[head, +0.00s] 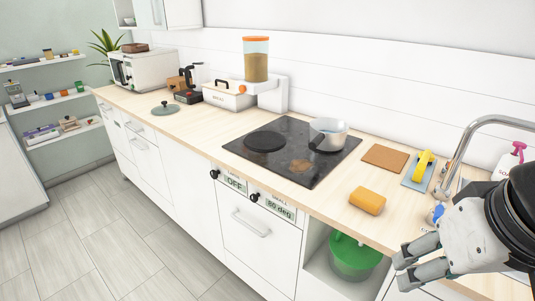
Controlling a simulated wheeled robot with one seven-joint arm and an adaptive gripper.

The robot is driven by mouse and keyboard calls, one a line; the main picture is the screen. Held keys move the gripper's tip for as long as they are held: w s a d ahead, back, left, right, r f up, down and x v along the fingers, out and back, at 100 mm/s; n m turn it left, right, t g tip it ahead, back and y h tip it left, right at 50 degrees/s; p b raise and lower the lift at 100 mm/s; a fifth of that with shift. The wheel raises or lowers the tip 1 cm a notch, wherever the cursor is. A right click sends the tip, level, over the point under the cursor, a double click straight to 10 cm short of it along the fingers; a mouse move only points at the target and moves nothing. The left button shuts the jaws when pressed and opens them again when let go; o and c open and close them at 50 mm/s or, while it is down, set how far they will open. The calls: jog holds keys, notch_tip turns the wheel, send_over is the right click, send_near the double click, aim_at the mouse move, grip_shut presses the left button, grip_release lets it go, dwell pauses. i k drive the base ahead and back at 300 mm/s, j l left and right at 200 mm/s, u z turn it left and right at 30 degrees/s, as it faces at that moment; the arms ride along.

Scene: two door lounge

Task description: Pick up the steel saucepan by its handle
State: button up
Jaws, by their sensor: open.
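The steel saucepan (328,134) stands upright on the back right part of the black cooktop (280,177). Its shiny pan body shows clearly, with a short dark part at its left that may be the handle; I cannot tell for sure. My gripper (401,272) is at the lower right of the head view, over the front edge of the counter near the sink. Its fingers are apart and empty, well to the right of the saucepan and nearer to me.
The tall curved faucet (461,157) rises beside my arm. A green bin (353,259) stands in the open shelf below. The counter left of the cooktop has bare room.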

aim_at(327, 134)
jog(key=z, duration=0.3)
jog(key=i+j+z, duration=0.2)
jog(key=j+z, duration=0.15)
jog(key=i+j+z, duration=0.1)
jog(key=j+z, duration=0.25)
jog(key=i+j, duration=0.15)
jog(key=j, duration=0.35)
jog(key=i+j+z, duration=0.15)
jog(key=j, duration=0.8)
jog(key=i+z, duration=0.05)
jog(key=i, duration=0.05)
